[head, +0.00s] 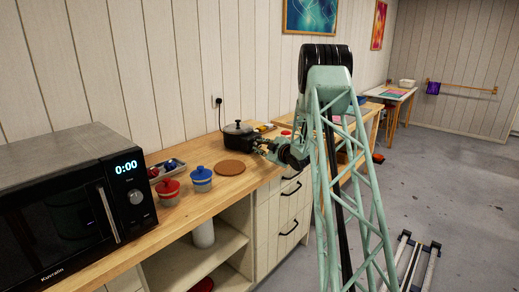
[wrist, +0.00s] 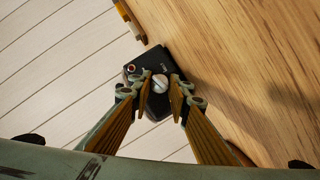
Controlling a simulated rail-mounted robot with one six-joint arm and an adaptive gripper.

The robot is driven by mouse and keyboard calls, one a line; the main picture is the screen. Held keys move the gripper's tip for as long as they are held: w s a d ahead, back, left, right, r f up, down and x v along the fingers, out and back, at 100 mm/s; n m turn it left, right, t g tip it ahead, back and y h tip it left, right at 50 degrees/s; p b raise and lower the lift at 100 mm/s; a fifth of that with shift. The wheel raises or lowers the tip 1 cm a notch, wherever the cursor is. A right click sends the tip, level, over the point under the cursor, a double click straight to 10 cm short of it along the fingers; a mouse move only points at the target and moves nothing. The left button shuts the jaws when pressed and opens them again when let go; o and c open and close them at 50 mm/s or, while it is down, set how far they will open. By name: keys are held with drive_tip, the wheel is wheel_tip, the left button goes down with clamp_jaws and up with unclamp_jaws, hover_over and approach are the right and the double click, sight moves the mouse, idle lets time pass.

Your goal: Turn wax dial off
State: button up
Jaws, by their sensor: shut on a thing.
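The wax dial (wrist: 160,83) is a small silver round knob with a line across it, set on a black control box (wrist: 157,58). A small orange-red ringed light (wrist: 131,68) shows on the box, to the left of the dial. My gripper (wrist: 161,94) has one finger on each side of the dial and is shut on it. In the head view a black lidded pot (head: 238,128) stands on the worktop by the wall, with my gripper (head: 262,147) close at its right. The dial is hidden there.
On the wooden worktop (head: 255,178) are a round brown mat (head: 230,168), a blue lidded pot (head: 201,180), a red lidded pot (head: 168,192) and a small tray (head: 176,167). A black microwave (head: 60,220) fills the left. Free floor lies at the right.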

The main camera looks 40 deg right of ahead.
idle(0.4)
drive_tip(key=shift+r, duration=0.1)
drive_tip(key=o, duration=0.9)
drive_tip(key=shift+c, duration=0.2)
drive_tip(key=shift+s, duration=0.1)
drive_tip(key=shift+v, duration=5.9)
drive_tip(key=shift+a, duration=0.1)
drive_tip(key=shift+c, duration=0.2)
